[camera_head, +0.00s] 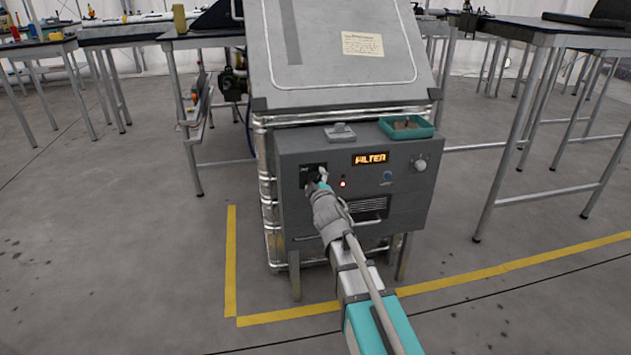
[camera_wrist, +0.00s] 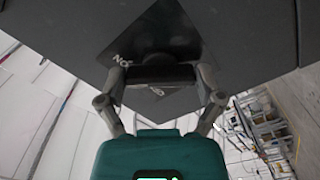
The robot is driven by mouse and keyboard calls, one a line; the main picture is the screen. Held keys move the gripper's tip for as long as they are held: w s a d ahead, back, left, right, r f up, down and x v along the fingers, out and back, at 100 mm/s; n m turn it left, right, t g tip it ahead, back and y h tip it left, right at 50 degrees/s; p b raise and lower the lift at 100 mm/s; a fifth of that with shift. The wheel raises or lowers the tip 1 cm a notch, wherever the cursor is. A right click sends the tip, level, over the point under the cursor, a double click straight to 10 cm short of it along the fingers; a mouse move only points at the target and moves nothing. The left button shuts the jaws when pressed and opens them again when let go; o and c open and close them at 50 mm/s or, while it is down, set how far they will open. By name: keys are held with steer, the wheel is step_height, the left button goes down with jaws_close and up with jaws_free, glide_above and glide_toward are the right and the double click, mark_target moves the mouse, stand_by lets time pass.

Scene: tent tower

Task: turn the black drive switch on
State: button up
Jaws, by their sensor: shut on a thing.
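The black drive switch (camera_wrist: 160,73) shows in the wrist view as a dark bar on a black plate (camera_wrist: 158,38), with white lettering beside it. My gripper (camera_wrist: 161,78) has one finger at each end of the bar and is shut on it. In the head view my gripper (camera_head: 321,179) reaches the upper left of the grey control panel (camera_head: 300,222) and covers most of the switch. The switch's exact position is hard to tell.
The panel also has a lit orange display (camera_head: 370,158), a red light (camera_head: 343,184), a blue button (camera_head: 387,176) and a pale knob (camera_head: 420,164). A teal tray (camera_head: 425,130) and a small grey object (camera_head: 340,132) sit on top. Yellow floor lines surround the machine.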

steer(key=shift+s+f+m, duration=0.1)
steer(key=shift+m, duration=0.8)
steer(key=o, duration=0.9)
steer(key=shift+c, duration=0.2)
steer(key=s+d, duration=0.1)
steer(key=s, duration=0.6)
steer(key=shift+s, duration=0.15)
steer(key=shift+d, duration=0.15)
